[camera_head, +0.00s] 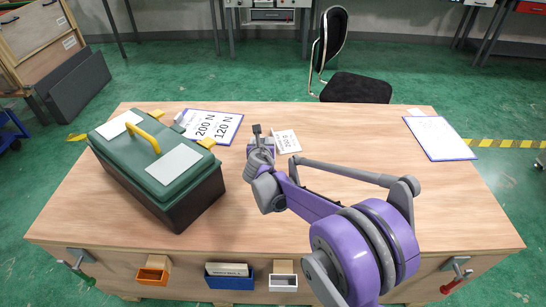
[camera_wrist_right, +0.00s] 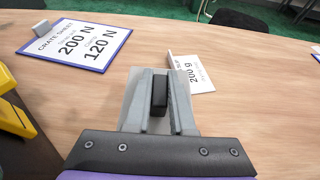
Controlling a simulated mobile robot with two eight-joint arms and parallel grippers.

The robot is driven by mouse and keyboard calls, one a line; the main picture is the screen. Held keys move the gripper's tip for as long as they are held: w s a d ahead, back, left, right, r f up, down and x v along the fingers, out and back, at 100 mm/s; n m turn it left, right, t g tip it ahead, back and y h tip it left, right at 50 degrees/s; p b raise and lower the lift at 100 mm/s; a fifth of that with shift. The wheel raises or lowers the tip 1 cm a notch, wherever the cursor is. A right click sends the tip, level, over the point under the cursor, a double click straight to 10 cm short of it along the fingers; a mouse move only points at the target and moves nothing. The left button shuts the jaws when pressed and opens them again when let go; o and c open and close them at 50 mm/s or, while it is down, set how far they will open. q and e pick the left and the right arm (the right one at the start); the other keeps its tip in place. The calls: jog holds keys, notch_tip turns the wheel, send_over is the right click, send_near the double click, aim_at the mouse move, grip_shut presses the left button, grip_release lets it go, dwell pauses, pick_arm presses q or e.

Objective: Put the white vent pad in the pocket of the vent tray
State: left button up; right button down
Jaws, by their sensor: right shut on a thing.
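My right gripper (camera_head: 257,131) is over the middle of the table, towards its far side. In the right wrist view its two grey fingers (camera_wrist_right: 160,78) are shut on a small dark block (camera_wrist_right: 160,94). I cannot make out a white vent pad in either view, nor a vent tray with a pocket. My right forearm and gripper cover part of the tabletop, so things may be hidden there. My left gripper is not in view.
A green toolbox (camera_head: 160,165) with a yellow handle stands at the left. A crate sheet (camera_head: 213,127), a 200 g card (camera_head: 287,141) and a clipboard (camera_head: 440,138) lie on the wooden table (camera_head: 100,225). Orange (camera_head: 152,275), blue (camera_head: 229,281) and white (camera_head: 283,282) bins hang in front.

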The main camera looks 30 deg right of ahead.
jog(key=shift+w+d+f+b, duration=0.35)
jog(key=shift+w+d+f, duration=0.3)
jog(key=shift+d, duration=0.25)
notch_tip(320, 180, down, 5)
jog(key=shift+s+r+b, duration=0.1)
jog(key=shift+b, duration=0.45)
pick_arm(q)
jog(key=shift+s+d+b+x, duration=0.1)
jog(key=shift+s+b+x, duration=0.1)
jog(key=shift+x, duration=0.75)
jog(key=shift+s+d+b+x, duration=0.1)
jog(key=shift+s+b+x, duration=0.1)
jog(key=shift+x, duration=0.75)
pick_arm(e)
jog(key=shift+f, duration=1.95)
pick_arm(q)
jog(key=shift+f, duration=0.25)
pick_arm(e)
jog(key=shift+f, duration=0.1)
jog(key=c, duration=1.2)
grip_release()
jog(key=shift+f, duration=0.15)
jog(key=shift+c, duration=0.2)
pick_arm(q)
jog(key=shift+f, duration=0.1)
pick_arm(e)
jog(key=o, duration=0.5)
